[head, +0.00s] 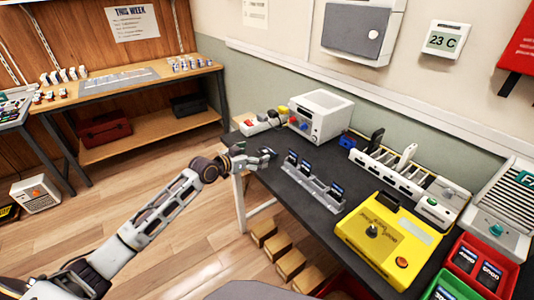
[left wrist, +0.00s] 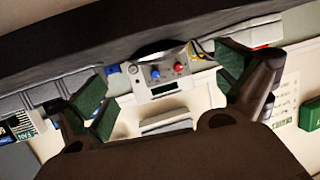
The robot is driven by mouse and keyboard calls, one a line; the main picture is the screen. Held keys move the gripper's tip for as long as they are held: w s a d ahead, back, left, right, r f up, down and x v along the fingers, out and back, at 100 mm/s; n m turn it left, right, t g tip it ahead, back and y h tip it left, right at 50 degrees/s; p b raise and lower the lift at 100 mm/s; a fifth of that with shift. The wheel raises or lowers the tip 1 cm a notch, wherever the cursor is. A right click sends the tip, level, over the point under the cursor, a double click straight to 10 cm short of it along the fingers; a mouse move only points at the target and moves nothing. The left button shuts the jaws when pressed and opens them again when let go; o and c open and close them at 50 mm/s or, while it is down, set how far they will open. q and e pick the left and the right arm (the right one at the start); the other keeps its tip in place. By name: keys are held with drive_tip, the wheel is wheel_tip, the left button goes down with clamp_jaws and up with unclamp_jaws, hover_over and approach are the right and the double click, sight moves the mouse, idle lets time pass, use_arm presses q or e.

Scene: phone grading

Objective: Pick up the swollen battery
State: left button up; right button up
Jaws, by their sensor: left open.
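Several dark flat batteries with blue labels (head: 304,167) stand in a grey slotted rack (head: 321,198) on the black bench; which one is swollen I cannot tell. My left gripper (head: 254,152) is open and empty at the bench's left end, left of the rack and apart from it. In the left wrist view, its green-padded fingers (left wrist: 165,85) are spread wide with nothing held between them. The rack (left wrist: 50,92) shows there at the left edge, with part of a labelled battery (left wrist: 20,122). My right gripper is not in view.
A white instrument box with knobs (head: 322,113) stands behind the gripper. A long white slotted holder (head: 385,170) runs behind the rack. Cardboard boxes (head: 290,263) lie below the bench.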

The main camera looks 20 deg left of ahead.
sight(266, 150)
use_arm(q)
drive_tip(key=shift+w, duration=0.15)
drive_tip(key=shift+w+d+f, duration=0.1)
drive_tip(key=shift+w+d, duration=0.2)
drive_tip(key=shift+w, duration=0.1)
drive_tip(key=shift+b+x, duration=0.3)
drive_tip(key=shift+x, duration=1.15)
drive_tip(key=shift+w+d, duration=0.15)
drive_tip(key=shift+w, duration=0.35)
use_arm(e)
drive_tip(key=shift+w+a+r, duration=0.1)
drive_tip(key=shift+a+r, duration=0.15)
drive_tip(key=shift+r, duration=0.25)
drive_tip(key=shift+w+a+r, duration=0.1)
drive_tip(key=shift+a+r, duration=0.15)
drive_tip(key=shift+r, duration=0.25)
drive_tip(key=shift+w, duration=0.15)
use_arm(q)
drive_tip(key=shift+c, duration=0.7)
drive_tip(key=c, duration=0.9)
